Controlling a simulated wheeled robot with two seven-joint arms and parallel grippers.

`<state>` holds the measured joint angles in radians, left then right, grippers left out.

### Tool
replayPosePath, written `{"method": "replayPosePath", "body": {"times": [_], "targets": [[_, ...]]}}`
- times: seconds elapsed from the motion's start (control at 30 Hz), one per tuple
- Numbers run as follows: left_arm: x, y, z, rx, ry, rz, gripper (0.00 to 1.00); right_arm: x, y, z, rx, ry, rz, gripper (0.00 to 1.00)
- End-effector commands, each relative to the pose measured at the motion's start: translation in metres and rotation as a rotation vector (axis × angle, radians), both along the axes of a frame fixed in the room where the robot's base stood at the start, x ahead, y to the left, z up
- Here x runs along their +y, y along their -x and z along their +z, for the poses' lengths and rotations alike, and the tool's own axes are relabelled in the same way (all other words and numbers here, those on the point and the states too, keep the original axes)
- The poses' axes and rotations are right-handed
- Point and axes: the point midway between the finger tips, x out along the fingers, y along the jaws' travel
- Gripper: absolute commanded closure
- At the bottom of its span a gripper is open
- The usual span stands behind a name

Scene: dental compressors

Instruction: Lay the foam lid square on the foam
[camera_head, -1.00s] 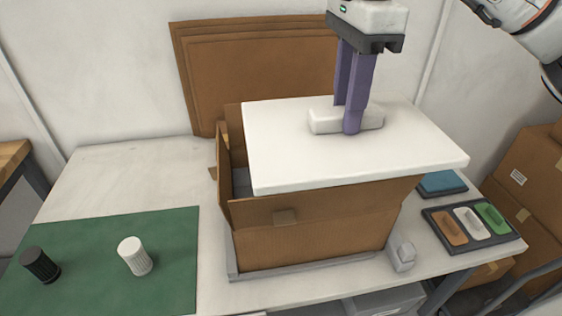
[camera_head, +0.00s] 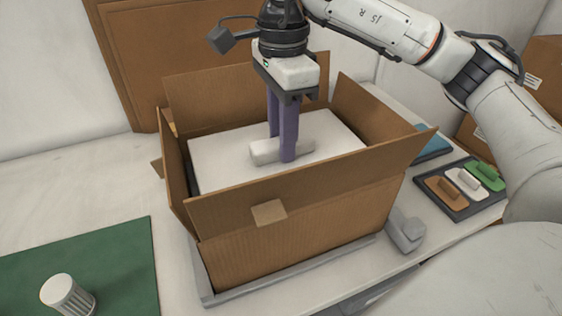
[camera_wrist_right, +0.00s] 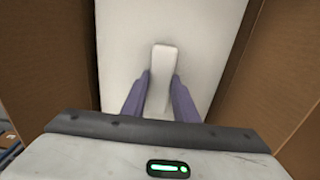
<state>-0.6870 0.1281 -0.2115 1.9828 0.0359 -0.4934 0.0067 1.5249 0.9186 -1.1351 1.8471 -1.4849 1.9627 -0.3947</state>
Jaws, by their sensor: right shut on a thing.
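The white foam lid (camera_head: 225,148) is a flat slab with a raised handle bar (camera_head: 262,152). It is now inside the open cardboard box (camera_head: 310,218), below the tops of the flaps. It looks roughly square to the box walls. My right gripper (camera_head: 287,155) is shut on the handle from above; its two purple fingers flank the handle in the right wrist view (camera_wrist_right: 162,95). The foam underneath is hidden, so I cannot tell whether the lid touches it. My left gripper is not in view.
The box stands in a grey frame (camera_head: 290,277) on the table. A green mat (camera_head: 110,262) with a white ribbed cylinder (camera_head: 68,296) lies left. A grey block (camera_head: 405,232) sits by the box's right corner. A tray of coloured pieces (camera_head: 464,190) is at right. Flat cardboard leans behind.

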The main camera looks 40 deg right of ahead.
Motion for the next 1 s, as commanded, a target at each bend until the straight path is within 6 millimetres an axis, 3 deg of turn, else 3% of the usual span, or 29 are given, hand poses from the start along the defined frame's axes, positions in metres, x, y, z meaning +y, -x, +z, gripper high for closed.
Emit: {"method": "replayPosePath", "body": {"times": [0.37, 0.73, 0.77, 0.8, 0.87, 1.0], "targets": [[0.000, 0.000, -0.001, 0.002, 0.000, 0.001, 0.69, 0.000, 0.000, -0.040, 0.001, 0.001, 0.000, 0.98], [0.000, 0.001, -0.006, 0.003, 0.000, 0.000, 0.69, 0.000, 0.000, -0.047, 0.000, 0.000, 0.001, 0.98], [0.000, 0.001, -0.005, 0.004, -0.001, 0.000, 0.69, 0.000, 0.000, -0.046, -0.001, 0.000, 0.001, 0.70], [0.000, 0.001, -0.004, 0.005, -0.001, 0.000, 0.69, 0.000, 0.000, -0.045, -0.001, 0.000, 0.001, 0.63], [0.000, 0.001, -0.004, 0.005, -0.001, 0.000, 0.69, 0.000, 0.000, -0.045, -0.001, 0.000, 0.001, 0.55], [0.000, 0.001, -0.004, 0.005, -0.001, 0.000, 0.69, 0.000, 0.000, -0.045, -0.001, 0.000, 0.001, 0.55]]}}
